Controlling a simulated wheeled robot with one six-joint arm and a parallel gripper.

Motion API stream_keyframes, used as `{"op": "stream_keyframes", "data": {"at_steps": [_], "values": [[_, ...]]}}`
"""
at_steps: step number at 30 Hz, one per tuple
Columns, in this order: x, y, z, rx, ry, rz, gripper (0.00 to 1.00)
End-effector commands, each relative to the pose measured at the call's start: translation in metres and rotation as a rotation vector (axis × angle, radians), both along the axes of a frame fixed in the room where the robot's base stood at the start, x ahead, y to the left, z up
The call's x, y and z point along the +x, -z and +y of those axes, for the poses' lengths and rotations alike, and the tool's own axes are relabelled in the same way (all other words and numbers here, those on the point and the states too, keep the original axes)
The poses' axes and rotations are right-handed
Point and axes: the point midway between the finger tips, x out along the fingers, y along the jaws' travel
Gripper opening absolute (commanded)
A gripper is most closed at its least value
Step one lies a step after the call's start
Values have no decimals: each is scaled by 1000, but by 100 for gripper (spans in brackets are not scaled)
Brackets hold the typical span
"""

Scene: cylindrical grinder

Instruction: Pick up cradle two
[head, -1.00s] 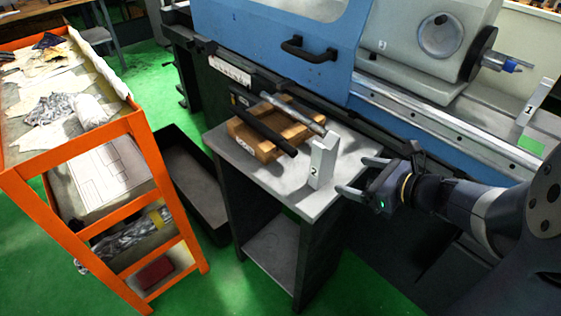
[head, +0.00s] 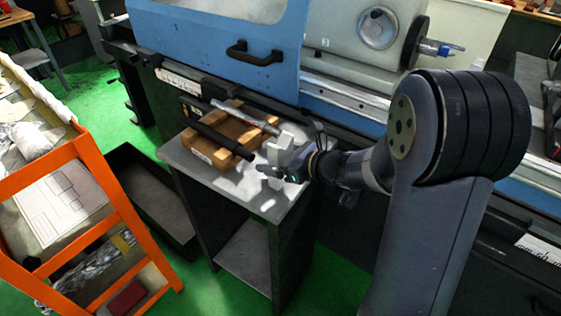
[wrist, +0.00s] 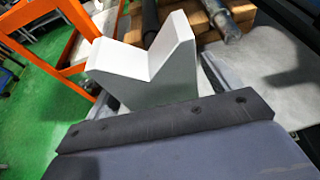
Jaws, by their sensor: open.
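Cradle two (head: 273,153) is a white block standing upright on the grey top of the small stand, near its right end. In the wrist view the cradle (wrist: 135,72) shows a V-shaped notch in its top. My gripper (head: 277,165) is open and low at the cradle, with its fingers on either side of it. The wrist view shows a finger at each side of the block; I cannot tell whether they touch it. The gripper partly covers the cradle in the head view, and its number is hidden.
A wooden holder (head: 222,160) with a dark bar and a metal shaft (head: 243,116) lies just behind and left of the cradle. The blue grinder (head: 215,60) stands behind the stand (head: 196,173). An orange shelf rack (head: 112,188) is at left, beside a black bin (head: 150,195).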

Motion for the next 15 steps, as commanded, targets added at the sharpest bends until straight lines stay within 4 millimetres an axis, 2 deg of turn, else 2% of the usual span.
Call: {"op": "stream_keyframes", "data": {"at_steps": [4,11,15], "values": [[7,4,9,-1,0,1,85],[7,5,9,-1,1,0,85],[7,5,9,-1,1,0,73]]}}
